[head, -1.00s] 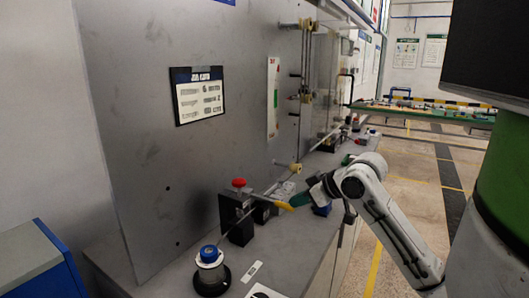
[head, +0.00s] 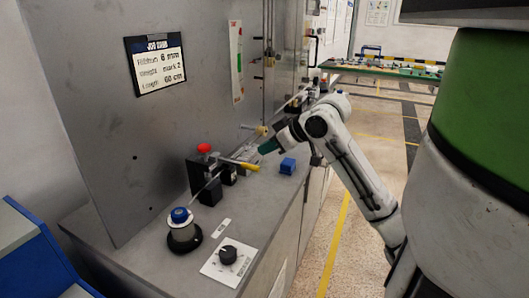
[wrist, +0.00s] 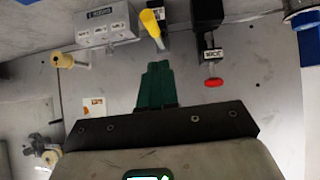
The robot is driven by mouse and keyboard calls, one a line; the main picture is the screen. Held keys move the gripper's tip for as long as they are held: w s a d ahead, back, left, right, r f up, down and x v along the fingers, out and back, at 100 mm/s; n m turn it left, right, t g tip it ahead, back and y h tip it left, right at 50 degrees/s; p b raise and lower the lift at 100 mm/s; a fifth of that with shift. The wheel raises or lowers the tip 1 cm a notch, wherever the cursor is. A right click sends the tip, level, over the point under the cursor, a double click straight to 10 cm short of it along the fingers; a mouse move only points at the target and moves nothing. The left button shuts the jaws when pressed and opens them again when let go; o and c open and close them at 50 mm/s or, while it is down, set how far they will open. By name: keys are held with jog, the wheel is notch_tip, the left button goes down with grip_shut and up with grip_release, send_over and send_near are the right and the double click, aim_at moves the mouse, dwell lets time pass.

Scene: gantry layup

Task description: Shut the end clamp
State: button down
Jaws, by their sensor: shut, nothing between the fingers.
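A black clamp with a yellow lever (head: 240,164) sits on the bench top, its lever sticking out sideways toward the front edge. I take this as the end clamp, though no label on it is readable. In the wrist view the yellow lever (wrist: 150,22) points down toward my fingers, at the top of the frame. My gripper (head: 264,147) is shut and empty, its green fingers just behind and right of the lever in the head view. In the wrist view the fingertips (wrist: 157,66) stop short of the lever's end, with an apparent small gap.
A black block with a red knob (head: 204,148) stands left of the lever. Nearer is a blue-capped spool (head: 182,228) and a dial plate (head: 228,262). A grey panel (head: 110,130) rises behind.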

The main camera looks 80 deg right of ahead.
jog(key=v, duration=0.7)
jog(key=shift+r, duration=0.3)
jog(key=shift+s+a, duration=0.1)
jog(key=shift+s, duration=0.05)
